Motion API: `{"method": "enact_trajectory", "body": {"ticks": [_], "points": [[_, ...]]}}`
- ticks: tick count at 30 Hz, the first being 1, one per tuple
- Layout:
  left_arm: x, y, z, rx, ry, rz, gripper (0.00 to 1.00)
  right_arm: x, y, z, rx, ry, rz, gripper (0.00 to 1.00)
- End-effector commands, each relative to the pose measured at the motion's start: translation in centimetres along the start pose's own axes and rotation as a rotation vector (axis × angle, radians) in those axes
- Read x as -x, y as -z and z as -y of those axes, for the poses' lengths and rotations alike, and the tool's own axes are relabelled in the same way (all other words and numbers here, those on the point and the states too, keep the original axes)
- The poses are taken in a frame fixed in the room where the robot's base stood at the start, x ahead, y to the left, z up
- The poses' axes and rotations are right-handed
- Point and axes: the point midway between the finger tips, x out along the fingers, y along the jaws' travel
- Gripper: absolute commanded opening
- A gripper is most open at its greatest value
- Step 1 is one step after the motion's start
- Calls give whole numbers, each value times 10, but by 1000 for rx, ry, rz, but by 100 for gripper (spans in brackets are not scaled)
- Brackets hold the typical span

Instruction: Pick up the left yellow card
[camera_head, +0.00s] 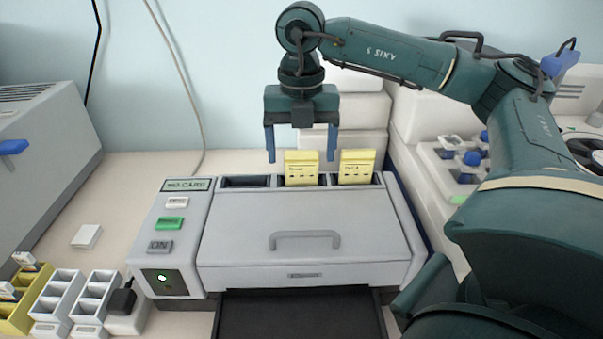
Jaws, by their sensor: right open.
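Two yellow cards stand upright in slots at the back of a grey staining machine (230,245). The left yellow card (301,168) is in the middle slot and the right yellow card (356,167) is in the right slot. The leftmost slot (245,182) looks empty. My right gripper (302,152) is open and points down, with its blue fingers spread. It is above or behind the left card, and its right finger partly overlaps the area between the cards. I cannot tell its exact depth. No contact with a card shows. My left gripper is not in view.
White boxes (362,108) are stacked behind the machine. A white rack with blue-capped items (472,158) stands to the right. Small white trays (95,290) and a yellow rack (22,305) are at the lower left. The table is mostly clear left of the machine.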

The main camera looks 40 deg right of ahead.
Motion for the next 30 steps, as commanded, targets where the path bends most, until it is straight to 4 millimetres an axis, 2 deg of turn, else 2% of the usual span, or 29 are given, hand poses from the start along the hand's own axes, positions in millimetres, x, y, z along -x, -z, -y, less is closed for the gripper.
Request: {"method": "enact_trajectory", "body": {"ticks": [6, 14, 30], "points": [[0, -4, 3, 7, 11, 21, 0, -28, 1, 1, -2, 1, -1, 80], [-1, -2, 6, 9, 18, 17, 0, -33, 1, 1, -1, 0, 0, 80], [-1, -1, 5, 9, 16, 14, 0, -32, 1, 1, -1, 0, 0, 37]]}}
